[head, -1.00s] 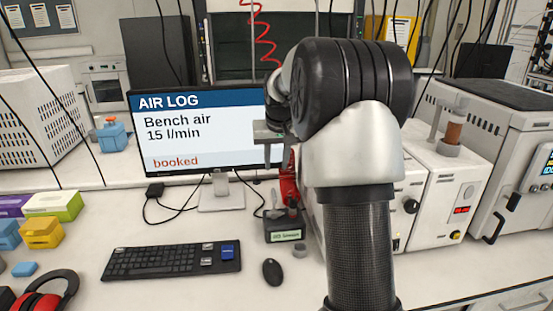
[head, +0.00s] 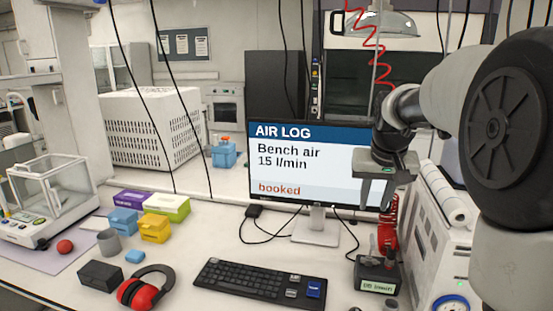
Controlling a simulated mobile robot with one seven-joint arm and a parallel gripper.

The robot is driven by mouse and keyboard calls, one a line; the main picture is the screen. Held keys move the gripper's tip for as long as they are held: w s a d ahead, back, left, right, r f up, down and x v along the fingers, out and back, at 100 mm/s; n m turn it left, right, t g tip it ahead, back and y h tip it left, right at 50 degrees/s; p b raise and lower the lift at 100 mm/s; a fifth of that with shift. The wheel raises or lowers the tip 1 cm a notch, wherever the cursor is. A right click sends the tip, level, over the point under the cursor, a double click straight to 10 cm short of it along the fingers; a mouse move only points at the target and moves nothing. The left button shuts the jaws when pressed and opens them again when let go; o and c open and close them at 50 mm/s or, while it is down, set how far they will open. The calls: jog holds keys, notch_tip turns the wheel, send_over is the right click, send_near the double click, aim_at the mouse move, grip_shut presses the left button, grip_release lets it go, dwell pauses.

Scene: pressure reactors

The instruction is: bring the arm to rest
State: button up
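My arm comes in from the right edge of the head view, with a large black joint and a pale grey link reaching left. At its end my gripper (head: 375,192) points down in front of the right part of the monitor (head: 318,165). Its two fingers look apart, with nothing seen between them. It hangs above the bench, clear of the small black device with a green label (head: 377,276). My arm hides part of the white units at the right.
A keyboard (head: 262,284), red ear defenders (head: 146,287), coloured boxes (head: 152,228), a grey mug (head: 109,242) and a balance (head: 45,205) stand on the bench. A red coiled hose (head: 370,45) and black cables hang down. Bare bench lies between the boxes and the keyboard.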

jog(key=s+a+r+n, duration=0.15)
jog(key=s+a, duration=0.25)
jog(key=s, duration=0.4)
jog(key=s+a+r, duration=0.2)
jog(key=s+a, duration=0.2)
jog(key=s, duration=0.3)
jog(key=s+a+f, duration=0.1)
jog(key=s+f, duration=0.1)
jog(key=s, duration=0.4)
jog(key=s+a+f+n+t+y+p, duration=0.1)
jog(key=s+a+f, duration=0.1)
jog(key=s, duration=0.4)
jog(key=shift+s+a, duration=0.2)
jog(key=shift+s, duration=0.2)
